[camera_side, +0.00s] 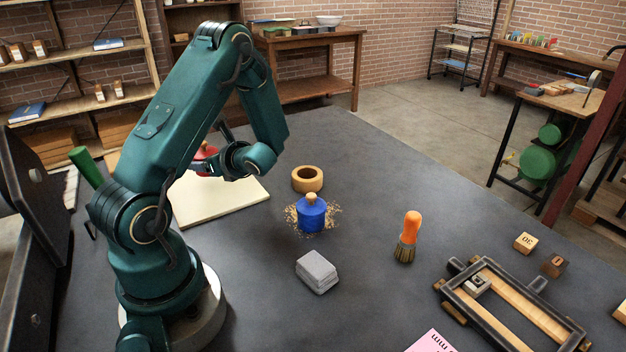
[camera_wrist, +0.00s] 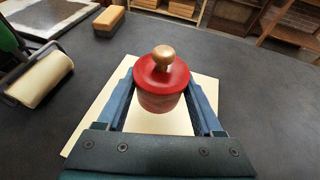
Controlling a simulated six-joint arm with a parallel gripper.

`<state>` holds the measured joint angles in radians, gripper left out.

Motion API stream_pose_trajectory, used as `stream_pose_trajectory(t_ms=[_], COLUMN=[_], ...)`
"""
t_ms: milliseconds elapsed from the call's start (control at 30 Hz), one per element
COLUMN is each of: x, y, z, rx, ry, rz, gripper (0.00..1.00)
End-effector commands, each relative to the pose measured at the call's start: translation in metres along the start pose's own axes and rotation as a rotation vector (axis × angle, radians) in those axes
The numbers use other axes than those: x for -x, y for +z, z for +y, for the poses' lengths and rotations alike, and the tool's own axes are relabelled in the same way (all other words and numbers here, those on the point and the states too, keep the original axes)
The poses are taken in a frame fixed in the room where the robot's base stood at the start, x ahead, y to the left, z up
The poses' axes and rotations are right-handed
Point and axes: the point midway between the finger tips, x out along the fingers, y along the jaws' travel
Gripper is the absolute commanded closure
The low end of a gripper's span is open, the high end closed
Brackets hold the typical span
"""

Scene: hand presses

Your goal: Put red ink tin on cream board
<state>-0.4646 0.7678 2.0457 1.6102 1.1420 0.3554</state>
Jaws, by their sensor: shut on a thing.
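The red ink tin (camera_wrist: 160,90), with a red lid and a round wooden knob, is between the two fingers of my gripper (camera_wrist: 162,92) in the wrist view. My gripper is shut on it. In the side view the tin (camera_side: 205,155) shows partly behind my wrist, over the cream board (camera_side: 225,203). The cream board also shows below the tin in the wrist view (camera_wrist: 88,130). I cannot tell whether the tin touches the board. My arm hides part of the board in the side view.
A blue tin (camera_side: 312,215) stands amid crumbs, with a wooden ring (camera_side: 307,179) behind it. A grey block stack (camera_side: 317,271), an orange-handled brush (camera_side: 408,238) and a dark frame (camera_side: 510,305) lie to the right. A roller (camera_wrist: 40,80) lies left of the board in the wrist view.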

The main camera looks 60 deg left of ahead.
Motion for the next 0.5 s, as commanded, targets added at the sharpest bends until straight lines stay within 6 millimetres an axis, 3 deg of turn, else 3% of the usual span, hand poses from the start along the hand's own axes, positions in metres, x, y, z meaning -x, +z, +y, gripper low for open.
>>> stream_pose_trajectory(t_ms=[300,500], x=[-0.013,-0.014], y=[-0.031,-0.035], z=[0.0,0.0], rx=[-0.004,0.0], ry=[-0.001,-0.002], rz=[0.0,-0.001], gripper=[1.0,1.0])
